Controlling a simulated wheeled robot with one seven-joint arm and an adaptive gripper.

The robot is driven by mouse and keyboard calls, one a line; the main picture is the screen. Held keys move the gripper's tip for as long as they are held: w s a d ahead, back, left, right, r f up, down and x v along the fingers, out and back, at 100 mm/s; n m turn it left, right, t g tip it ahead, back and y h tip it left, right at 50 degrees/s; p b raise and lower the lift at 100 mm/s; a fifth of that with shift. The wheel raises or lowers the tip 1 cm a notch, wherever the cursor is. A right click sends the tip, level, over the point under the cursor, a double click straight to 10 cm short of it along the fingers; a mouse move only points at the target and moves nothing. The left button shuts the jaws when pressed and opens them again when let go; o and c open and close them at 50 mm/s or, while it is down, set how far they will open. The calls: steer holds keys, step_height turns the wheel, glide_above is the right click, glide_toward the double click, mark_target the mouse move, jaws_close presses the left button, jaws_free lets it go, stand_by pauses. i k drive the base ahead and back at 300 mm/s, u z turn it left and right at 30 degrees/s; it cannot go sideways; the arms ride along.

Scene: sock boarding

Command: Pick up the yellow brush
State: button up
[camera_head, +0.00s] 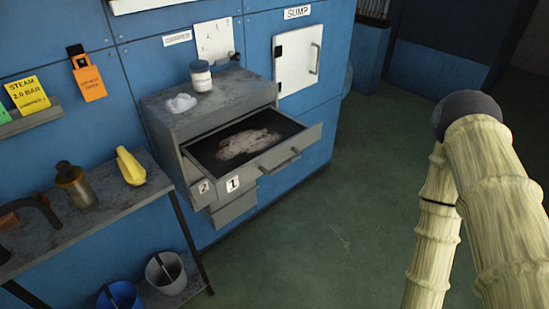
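A yellow object (131,167) sits near the right end of the grey metal shelf at the left. It has a broad body and narrows toward its upper left end. It is the only thing there that fits the yellow brush, but I cannot make out bristles. Nothing is touching it from above. My arm, in a cream ribbed cover with a dark round joint, fills the right side. My gripper is out of view.
The shelf (99,222) also holds a brown bottle (76,186). A blue bucket (120,296) and a grey bucket (167,274) stand below. A cabinet's top drawer (293,155) is open, holding pale material. A white jar (201,76) stands above. Green floor (345,200) is clear.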

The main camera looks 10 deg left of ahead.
mark_target(133, 172)
steer(key=u, duration=0.45)
steer(key=k, duration=0.4)
steer(key=u, duration=0.9)
steer(key=i, duration=0.45)
steer(key=z, duration=0.1)
